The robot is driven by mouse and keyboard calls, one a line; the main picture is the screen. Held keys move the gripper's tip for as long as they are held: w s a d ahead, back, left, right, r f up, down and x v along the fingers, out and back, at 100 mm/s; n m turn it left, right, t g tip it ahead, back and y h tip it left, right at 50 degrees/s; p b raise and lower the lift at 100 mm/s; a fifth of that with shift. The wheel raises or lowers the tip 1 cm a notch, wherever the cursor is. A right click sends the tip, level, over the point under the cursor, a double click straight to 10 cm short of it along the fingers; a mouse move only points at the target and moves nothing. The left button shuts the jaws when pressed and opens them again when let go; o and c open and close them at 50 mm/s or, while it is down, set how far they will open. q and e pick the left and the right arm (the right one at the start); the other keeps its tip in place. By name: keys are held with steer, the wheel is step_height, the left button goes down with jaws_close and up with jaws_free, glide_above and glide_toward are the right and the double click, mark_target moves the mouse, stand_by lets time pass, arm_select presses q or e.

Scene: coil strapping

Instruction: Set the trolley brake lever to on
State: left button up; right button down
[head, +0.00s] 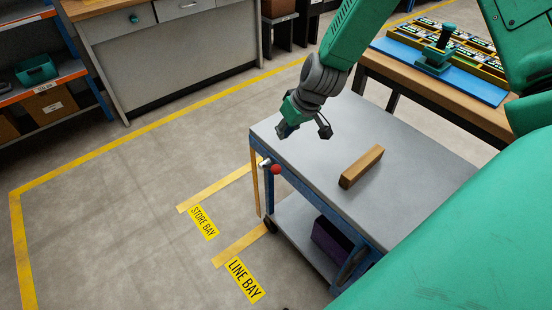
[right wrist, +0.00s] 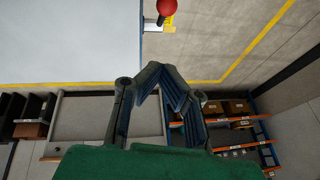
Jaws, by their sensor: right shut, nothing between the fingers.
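The trolley (head: 300,155) has a grey top and a blue frame. Its brake lever shows as a red ball knob (head: 275,169) on a pale metal fitting at the left corner, just below the top's edge. In the right wrist view the red knob (right wrist: 167,8) is at the upper edge, partly cut off, beyond the fingers. My right gripper (head: 304,130) is above the trolley top near that corner, up and to the right of the knob and apart from it. In the right wrist view its fingers (right wrist: 157,70) come together with nothing held. My left gripper is not in view.
A wooden block (head: 361,166) lies on the trolley top. A dark purple box (head: 331,240) is on the lower shelf. Floor labels read STORE BAY (head: 203,222) and LINE BAY (head: 244,281). A workbench (head: 440,100) stands behind. Floor left of the trolley is clear.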

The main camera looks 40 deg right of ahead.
glide_above(279, 166)
steer(key=w, duration=0.3)
step_height(279, 166, down, 7)
steer(key=shift+s+f+b, duration=0.4)
steer(key=shift+s+f, duration=0.4)
steer(key=shift+f, duration=0.25)
steer(key=shift+s+f, duration=0.2)
steer(key=shift+f, duration=0.25)
steer(key=s+f+t+b, duration=0.1)
steer(key=b, duration=0.1)
steer(key=shift+f+b, duration=0.2)
steer(key=shift+b, duration=0.1)
steer(key=shift+s+d+f+b, duration=0.1)
steer(key=shift+s+f+b, duration=0.25)
steer(key=shift+s+f, duration=0.55)
steer(key=shift+r, duration=0.15)
